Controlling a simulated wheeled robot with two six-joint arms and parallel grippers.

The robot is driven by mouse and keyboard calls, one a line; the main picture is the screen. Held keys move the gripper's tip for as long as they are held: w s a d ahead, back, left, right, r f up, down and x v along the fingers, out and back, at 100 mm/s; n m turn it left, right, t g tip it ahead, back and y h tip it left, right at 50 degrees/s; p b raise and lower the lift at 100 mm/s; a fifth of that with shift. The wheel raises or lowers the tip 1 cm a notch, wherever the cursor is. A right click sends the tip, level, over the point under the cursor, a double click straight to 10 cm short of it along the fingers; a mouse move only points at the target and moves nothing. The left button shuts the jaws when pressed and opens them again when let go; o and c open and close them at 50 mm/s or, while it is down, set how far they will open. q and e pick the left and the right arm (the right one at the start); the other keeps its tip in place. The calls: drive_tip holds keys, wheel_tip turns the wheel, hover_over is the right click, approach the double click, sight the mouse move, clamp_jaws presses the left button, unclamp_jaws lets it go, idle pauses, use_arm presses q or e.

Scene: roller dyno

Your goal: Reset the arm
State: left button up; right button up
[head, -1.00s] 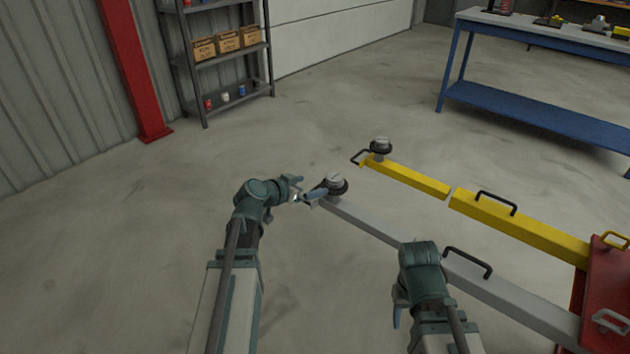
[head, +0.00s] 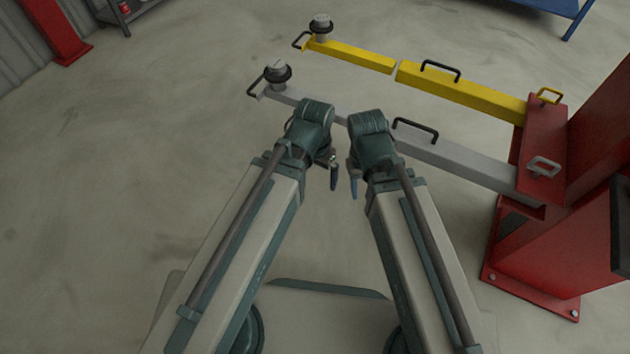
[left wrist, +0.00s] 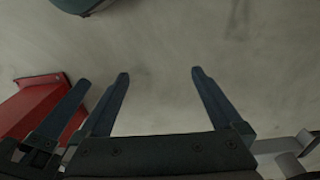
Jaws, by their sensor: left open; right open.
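The grey lift arm (head: 455,160) runs from the red carriage to a round pad (head: 277,72) with a black end handle (head: 254,87). My wrists hide its middle. The yellow lift arm (head: 460,90) lies beyond it, with a gap before its outer section (head: 350,53) and a round pad (head: 320,24) at its end. My left gripper (head: 333,172) is open and empty, on the near side of the grey arm. Its spread fingers show bare floor between them in the left wrist view (left wrist: 159,75). My right gripper (head: 353,182) is open and close beside it, pointing down; its fingers are partly hidden.
The red carriage (head: 545,150) and red post (head: 535,262) stand at the right. A red column base (head: 72,52), a shelf (head: 130,12) and a blue bench (head: 560,10) are at the back. The floor at the left is clear.

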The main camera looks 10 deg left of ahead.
use_arm(q)
drive_tip(key=s+y, duration=0.1)
drive_tip(key=s, duration=0.1)
drive_tip(key=shift+s+a+n+y, duration=0.1)
drive_tip(key=shift+s+n+y, duration=0.2)
drive_tip(key=shift+s, duration=0.05)
wheel_tip(320, 180, up, 31)
drive_tip(key=p, duration=3)
drive_tip(key=shift+f+p, duration=0.15)
drive_tip(key=shift+p, duration=0.15)
